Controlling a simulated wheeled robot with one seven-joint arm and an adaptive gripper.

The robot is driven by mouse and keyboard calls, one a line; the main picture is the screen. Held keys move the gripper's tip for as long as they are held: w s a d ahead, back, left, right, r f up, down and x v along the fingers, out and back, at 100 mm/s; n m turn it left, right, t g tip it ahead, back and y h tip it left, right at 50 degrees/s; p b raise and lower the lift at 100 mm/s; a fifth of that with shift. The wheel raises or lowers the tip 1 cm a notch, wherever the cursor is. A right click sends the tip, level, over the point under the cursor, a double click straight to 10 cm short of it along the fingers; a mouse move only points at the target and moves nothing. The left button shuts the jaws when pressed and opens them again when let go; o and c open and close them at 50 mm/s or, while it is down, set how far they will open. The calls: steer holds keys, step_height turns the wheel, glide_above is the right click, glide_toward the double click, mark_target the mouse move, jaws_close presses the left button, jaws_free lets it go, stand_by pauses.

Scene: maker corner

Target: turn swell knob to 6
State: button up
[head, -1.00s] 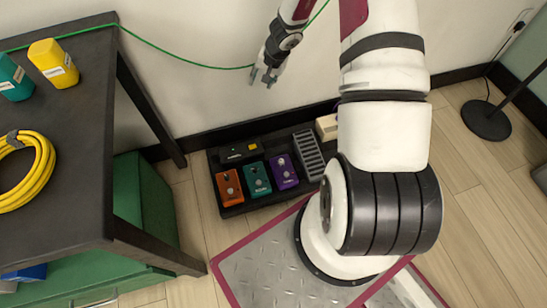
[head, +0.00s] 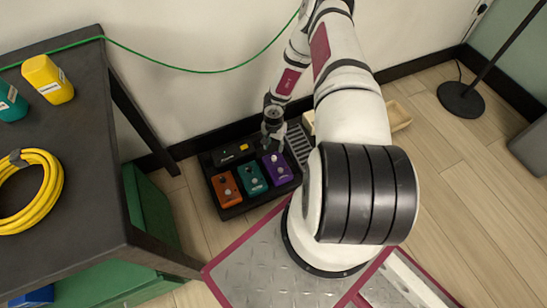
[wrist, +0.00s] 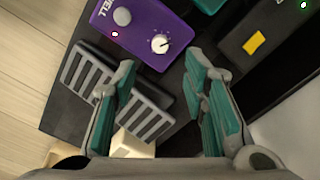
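The purple pedal (wrist: 140,30) shows in the wrist view with part of its label readable, ending in "ELL". Its white knob (wrist: 160,44) has a dark pointer line and tick marks around it. In the head view the purple pedal (head: 277,168) is the rightmost of three coloured pedals on the black board. My gripper (wrist: 160,78) is open and empty. Its teal-padded fingers are on either side of and short of the knob, not touching it. In the head view my gripper (head: 273,138) hangs just above the purple pedal's far end.
Orange (head: 226,189) and teal (head: 251,179) pedals stand left of the purple one. A black box with a yellow button (head: 243,147) sits behind. A ribbed grey treadle (head: 298,145) is at right. A dark table (head: 95,170) stands left, and a green cable (head: 200,69) runs along the wall.

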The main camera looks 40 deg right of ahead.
mark_target(274, 157)
step_height(274, 157, down, 9)
steer(key=b, duration=0.3)
steer(key=shift+f, duration=0.1)
jaws_close()
